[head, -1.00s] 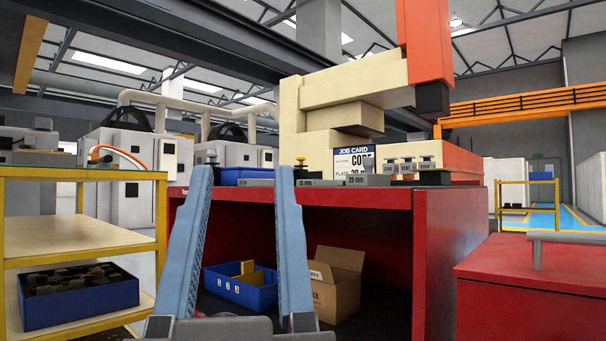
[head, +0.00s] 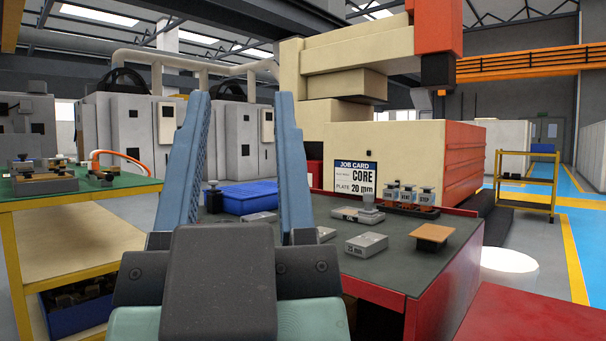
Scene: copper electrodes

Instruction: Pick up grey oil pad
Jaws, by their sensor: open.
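My gripper (head: 243,98) is open and empty, its two blue fingers pointing up and forward in front of the bench. I cannot pick out a grey oil pad for certain. Small grey blocks lie on the dark bench top: one marked 25 mm (head: 366,244), one marked on its top (head: 357,215), and one between my fingers (head: 260,218). Another block (head: 326,233) is partly hidden by the right finger. My fingers and wrist hide part of the bench top.
The red bench (head: 385,315) also carries a job card (head: 356,178), a rack of electrodes (head: 410,200), a copper-coloured plate on a block (head: 433,233) and a blue tray (head: 245,198). A yellow trolley (head: 95,235) stands left. A white round container (head: 508,266) stands right.

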